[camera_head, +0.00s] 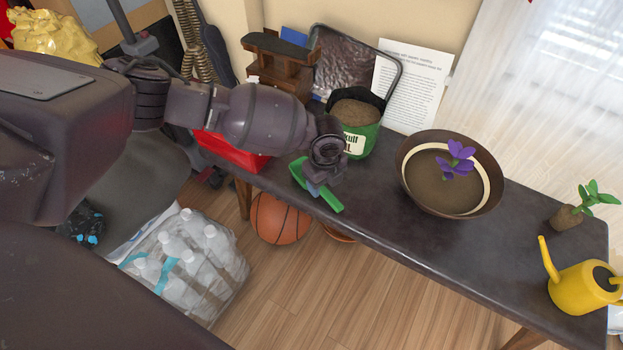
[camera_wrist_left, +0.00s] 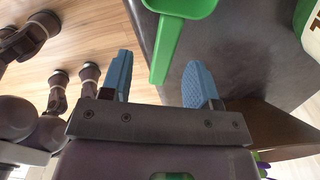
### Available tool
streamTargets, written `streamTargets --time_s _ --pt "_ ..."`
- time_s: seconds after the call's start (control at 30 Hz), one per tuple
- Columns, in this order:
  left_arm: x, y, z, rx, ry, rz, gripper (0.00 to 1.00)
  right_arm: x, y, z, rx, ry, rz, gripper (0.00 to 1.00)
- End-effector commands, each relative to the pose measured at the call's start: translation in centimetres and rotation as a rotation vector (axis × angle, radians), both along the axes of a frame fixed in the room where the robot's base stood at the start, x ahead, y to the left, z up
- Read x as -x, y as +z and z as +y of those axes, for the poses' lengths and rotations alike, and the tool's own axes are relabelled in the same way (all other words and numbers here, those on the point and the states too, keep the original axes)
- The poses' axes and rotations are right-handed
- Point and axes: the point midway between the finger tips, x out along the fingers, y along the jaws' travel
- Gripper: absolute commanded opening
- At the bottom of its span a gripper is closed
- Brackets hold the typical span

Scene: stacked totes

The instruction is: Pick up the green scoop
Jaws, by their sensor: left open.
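The green scoop (camera_head: 299,171) lies at the front edge of the dark table, beside the green soil pot. In the left wrist view the scoop's handle (camera_wrist_left: 166,48) points down toward my gripper, and its bowl is cut off at the top. My left gripper (camera_head: 316,189) is over the scoop and partly hides it in the head view. In the left wrist view my left gripper (camera_wrist_left: 160,80) is open, with one blue finger on each side of the handle's end and visible gaps between. My right gripper is not in view.
The table (camera_head: 385,226) also holds a green soil pot (camera_head: 362,139), a brown bowl (camera_head: 408,184) with a purple flower, a small plant (camera_head: 567,217) and a yellow watering can (camera_head: 578,289). A red box (camera_head: 232,152) is at left. A basketball (camera_head: 280,218) sits on the floor.

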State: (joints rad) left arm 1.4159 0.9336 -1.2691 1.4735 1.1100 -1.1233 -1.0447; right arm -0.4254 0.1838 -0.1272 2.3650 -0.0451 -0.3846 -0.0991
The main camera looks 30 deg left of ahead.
Motion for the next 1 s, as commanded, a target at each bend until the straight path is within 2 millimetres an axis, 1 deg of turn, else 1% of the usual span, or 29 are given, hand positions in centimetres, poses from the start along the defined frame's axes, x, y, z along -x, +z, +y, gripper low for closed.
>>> streamTargets --time_s 0.03,0.13,0.23,0.3,0.4,0.53,0.77,0.8,0.87,1.0 --pt "0.0 -0.5 0.0 0.000 0.000 0.001 0.55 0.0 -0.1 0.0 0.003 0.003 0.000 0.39" --pt "-0.1 -1.3 -0.1 0.000 0.000 0.001 0.55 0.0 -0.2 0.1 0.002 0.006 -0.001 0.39" --pt "-0.2 -2.9 -0.1 0.000 0.001 0.005 0.55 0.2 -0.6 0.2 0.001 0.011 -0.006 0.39" --pt "-0.3 -4.0 -0.1 -0.001 0.001 0.007 0.55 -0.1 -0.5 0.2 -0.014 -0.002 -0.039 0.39" --pt "-0.4 -5.0 -0.1 -0.001 0.001 0.005 0.55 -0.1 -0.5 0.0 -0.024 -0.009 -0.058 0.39" --pt "-0.5 -5.5 -0.2 0.001 0.001 0.000 0.55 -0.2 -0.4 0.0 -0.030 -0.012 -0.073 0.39" --pt "-0.6 -5.3 -0.2 0.001 0.001 -0.005 0.55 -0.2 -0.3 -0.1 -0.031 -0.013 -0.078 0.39" --pt "-0.6 -5.3 -0.2 0.001 0.001 -0.005 0.52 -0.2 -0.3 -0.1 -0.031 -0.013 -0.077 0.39" --pt "-0.6 -5.4 -0.2 0.001 0.001 -0.004 0.43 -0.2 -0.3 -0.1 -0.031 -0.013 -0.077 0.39" --pt "-0.6 -5.4 -0.2 0.001 0.001 -0.004 0.22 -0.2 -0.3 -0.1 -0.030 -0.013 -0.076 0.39"
